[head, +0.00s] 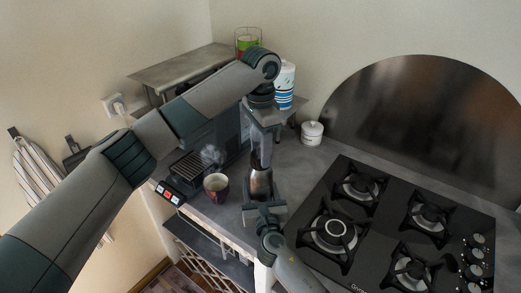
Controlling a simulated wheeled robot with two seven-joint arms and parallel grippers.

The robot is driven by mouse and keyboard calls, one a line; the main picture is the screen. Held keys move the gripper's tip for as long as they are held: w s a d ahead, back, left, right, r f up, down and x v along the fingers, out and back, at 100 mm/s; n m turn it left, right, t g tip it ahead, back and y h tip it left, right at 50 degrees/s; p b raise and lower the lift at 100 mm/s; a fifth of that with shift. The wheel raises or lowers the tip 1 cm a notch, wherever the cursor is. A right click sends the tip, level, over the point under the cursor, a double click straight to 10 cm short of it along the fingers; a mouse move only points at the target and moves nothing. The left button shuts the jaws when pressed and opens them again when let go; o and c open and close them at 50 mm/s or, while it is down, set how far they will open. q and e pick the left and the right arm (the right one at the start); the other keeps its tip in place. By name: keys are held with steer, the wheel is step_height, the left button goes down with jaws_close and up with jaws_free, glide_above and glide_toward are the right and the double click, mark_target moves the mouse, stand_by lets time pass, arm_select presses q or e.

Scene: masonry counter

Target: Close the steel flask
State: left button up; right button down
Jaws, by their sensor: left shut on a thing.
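The steel flask (261,183) shows as a shiny, upright body at the counter's front, between my two grippers. My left gripper (262,152) comes down from above, right over the flask. It is shut on a dark piece at the top, which looks like the flask's lid; the fingers hide most of it. I cannot tell whether lid and flask touch. My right gripper (262,198) comes up from below at the flask's lower part. Its fingers are hard to make out, so I cannot tell whether they grip the flask.
A patterned cup (216,187) stands close left of the flask, before a dark coffee machine (190,168). A black gas hob (390,225) fills the right. A white lidded jar (312,132) stands behind. A raised shelf (180,68) is at the back left.

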arm_select(q)
steer(key=m, duration=0.7)
steer(key=shift+w+m, duration=0.1)
steer(key=shift+m, duration=0.2)
steer(key=m, duration=2.2)
steer(key=o, duration=1.1)
